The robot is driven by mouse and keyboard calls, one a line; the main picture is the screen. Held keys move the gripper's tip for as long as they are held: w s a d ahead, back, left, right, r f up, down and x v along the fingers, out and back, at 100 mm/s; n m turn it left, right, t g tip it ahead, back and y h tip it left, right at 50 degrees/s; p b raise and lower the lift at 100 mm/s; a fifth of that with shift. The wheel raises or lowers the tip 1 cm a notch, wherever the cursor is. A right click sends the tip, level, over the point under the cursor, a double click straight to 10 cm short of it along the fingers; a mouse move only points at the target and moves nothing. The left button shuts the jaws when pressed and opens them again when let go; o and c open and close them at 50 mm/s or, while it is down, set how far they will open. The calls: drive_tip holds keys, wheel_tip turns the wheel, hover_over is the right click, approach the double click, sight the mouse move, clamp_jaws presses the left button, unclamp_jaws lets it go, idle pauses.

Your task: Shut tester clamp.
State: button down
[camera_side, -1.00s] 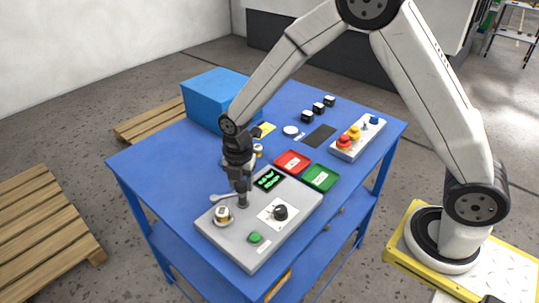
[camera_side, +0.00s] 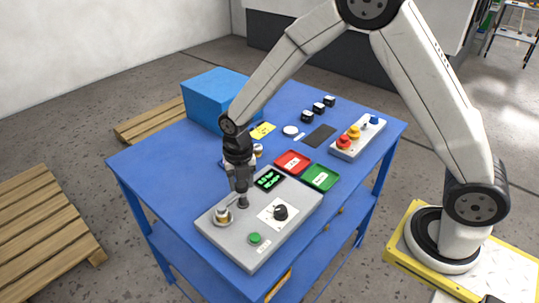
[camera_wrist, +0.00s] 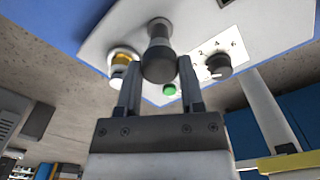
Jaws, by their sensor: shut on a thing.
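The grey tester (camera_side: 285,238) sits at the front of the blue table, with a green button (camera_side: 255,238), a dial (camera_side: 280,212) and a green-lit display (camera_side: 268,179). Its clamp post stands at the left, topped by a dark round knob (camera_wrist: 158,52). A valve with a yellow band (camera_wrist: 122,58) sits in the socket beside the post; it also shows in the side view (camera_side: 222,215). The clamp arm (camera_side: 231,206) points from the post toward the valve; whether it touches is too small to tell. My gripper (camera_side: 242,190) is shut on the clamp knob from above, fingers on both sides.
A red tray (camera_side: 292,162) and a green tray (camera_side: 320,178) lie behind the tester. A blue box (camera_side: 212,98) stands at the back left. A button panel (camera_side: 357,138) and several black blocks (camera_side: 318,108) are at the back right. A dark mat (camera_side: 319,136) lies between.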

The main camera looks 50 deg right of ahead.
sight(242, 183)
drive_tip(key=shift+c, duration=1.1)
unclamp_jaws()
drive_tip(key=shift+r, duration=0.1)
drive_tip(key=shift+r, duration=3.8)
drive_tip(key=shift+s+d, duration=0.1)
drive_tip(key=s+d+m+t, duration=0.1)
drive_tip(key=s+d+m, duration=0.3)
drive_tip(key=m, duration=1)
drive_tip(key=s+d+m+t, duration=0.1)
drive_tip(key=s+d+m, duration=0.3)
drive_tip(key=s+m, duration=0.6)
drive_tip(key=m, duration=0.5)
drive_tip(key=shift+s+d+f+t, duration=0.15)
drive_tip(key=shift+s+f+t, duration=0.15)
drive_tip(key=shift+s+f, duration=0.1)
